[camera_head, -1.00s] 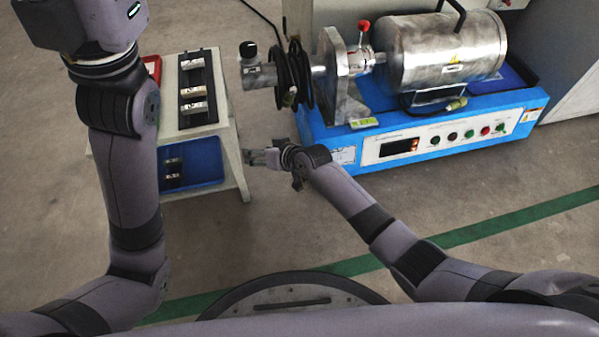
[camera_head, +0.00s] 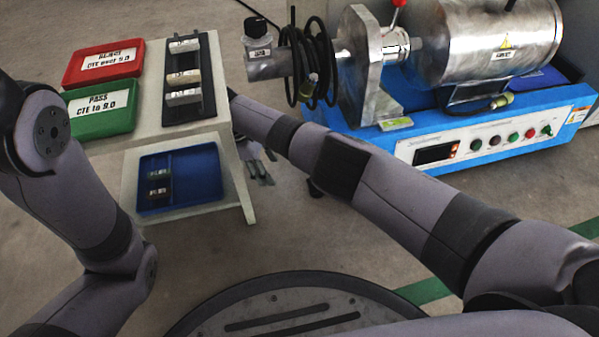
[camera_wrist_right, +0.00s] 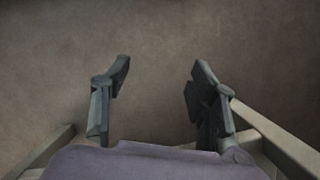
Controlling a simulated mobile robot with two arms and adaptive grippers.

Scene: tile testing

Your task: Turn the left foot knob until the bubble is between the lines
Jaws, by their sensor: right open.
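My right gripper (camera_head: 258,172) hangs beside the small table's right legs, left of the blue-based machine (camera_head: 480,140). In the right wrist view my right gripper (camera_wrist_right: 164,72) is open with nothing between its fingers, above bare floor. A small yellow-green piece (camera_head: 396,124) lies at the foot of the machine's metal bracket; I cannot make out a bubble or lines on it. No foot knob can be told for sure; my right arm covers part of the machine's left front. My left arm leaves the picture at the left, and its gripper is out of view.
The small table (camera_head: 240,205) holds a red tray (camera_head: 104,60), a green tray (camera_head: 100,110) and a black rack (camera_head: 208,80) with tiles. A blue tray (camera_head: 205,165) with small pieces sits on its lower shelf. Table legs flank my right gripper in the wrist view. Open floor lies in front.

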